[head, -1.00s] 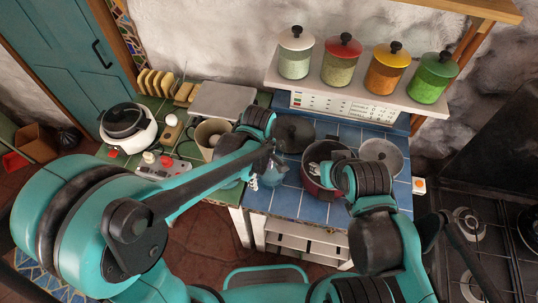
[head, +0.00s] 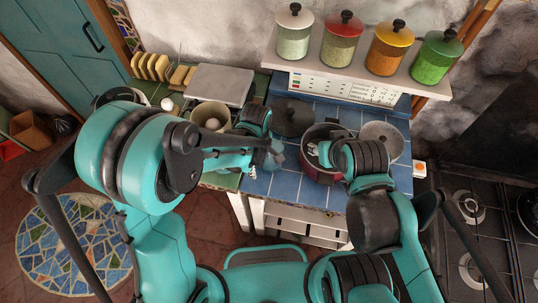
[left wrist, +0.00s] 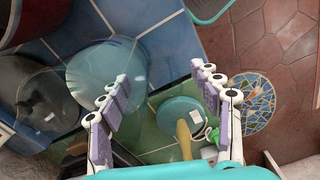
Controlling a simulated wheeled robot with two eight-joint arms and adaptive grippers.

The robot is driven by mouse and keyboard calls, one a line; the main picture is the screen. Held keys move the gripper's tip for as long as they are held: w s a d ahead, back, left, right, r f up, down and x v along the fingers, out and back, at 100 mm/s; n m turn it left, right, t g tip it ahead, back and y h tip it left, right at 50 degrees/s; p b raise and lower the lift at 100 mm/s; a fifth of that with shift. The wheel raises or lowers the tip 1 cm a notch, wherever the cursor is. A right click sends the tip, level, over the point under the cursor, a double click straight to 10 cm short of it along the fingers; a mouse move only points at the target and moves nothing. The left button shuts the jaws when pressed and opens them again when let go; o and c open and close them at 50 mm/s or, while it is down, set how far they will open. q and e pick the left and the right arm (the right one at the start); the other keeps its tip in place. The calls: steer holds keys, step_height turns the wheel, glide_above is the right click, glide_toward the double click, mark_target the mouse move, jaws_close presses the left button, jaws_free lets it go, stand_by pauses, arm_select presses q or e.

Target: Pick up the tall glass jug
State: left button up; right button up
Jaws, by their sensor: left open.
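The tall glass jug is clear and bluish. In the left wrist view the jug (left wrist: 103,72) stands on the blue tiles, beyond the left-hand finger and partly behind it. In the head view the jug (head: 262,160) is mostly hidden by my left arm and gripper. My left gripper (left wrist: 160,98) is open, its two purple-padded fingers spread, with nothing held between them. It also shows in the head view (head: 276,152), close to the jug. My right gripper (head: 315,150) is over the red pot, and its fingers are too small to read.
The red pot (head: 308,172) is right of the jug, with a dark round lid (head: 291,117) behind and a grey pot (head: 381,142) further right. A beige pot (head: 211,117) is at the left. A teal disc with a yellow handle (left wrist: 182,125) lies on green tiles. Jars line the shelf (head: 345,78).

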arm_select(q)
jaws_close()
steer(key=shift+r, duration=0.15)
step_height(320, 180, up, 10)
steer(key=shift+f+p, duration=0.1)
steer(key=shift+p, duration=0.85)
steer(key=c, duration=1.1)
jaws_free()
jaws_close()
